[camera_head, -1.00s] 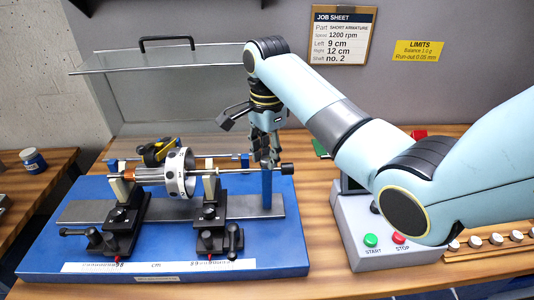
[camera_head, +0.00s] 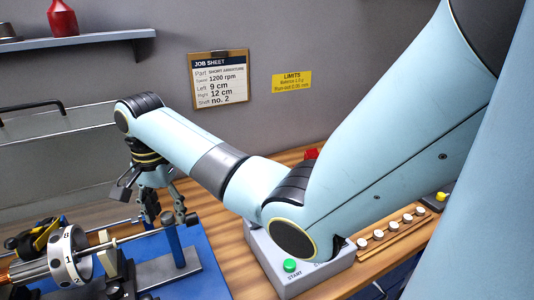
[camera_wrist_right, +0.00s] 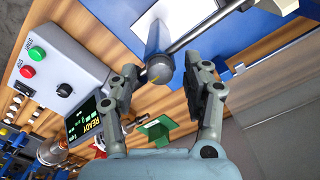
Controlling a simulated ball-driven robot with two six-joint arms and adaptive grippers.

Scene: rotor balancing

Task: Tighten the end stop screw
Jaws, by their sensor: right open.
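The end stop is a blue post (camera_head: 173,244) at the right end of the balancing stand, beside the shaft's tip. In the right wrist view its round grey-blue top (camera_wrist_right: 158,70) shows with a small yellow mark, which may be on the screw. My right gripper (camera_head: 167,211) is open above the post, pointing down. In the right wrist view its two fingers (camera_wrist_right: 163,76) stand on either side of the post top, apart from each other. I cannot tell whether either finger touches it. My left gripper is not in view.
The rotor (camera_head: 70,257) sits on its shaft to the left. A grey control box (camera_head: 318,272) with a green start button stands to the right; its screen (camera_wrist_right: 86,120) reads READY. A clear cover (camera_head: 60,135) stands behind. A rack of white pieces (camera_head: 392,232) lies at right.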

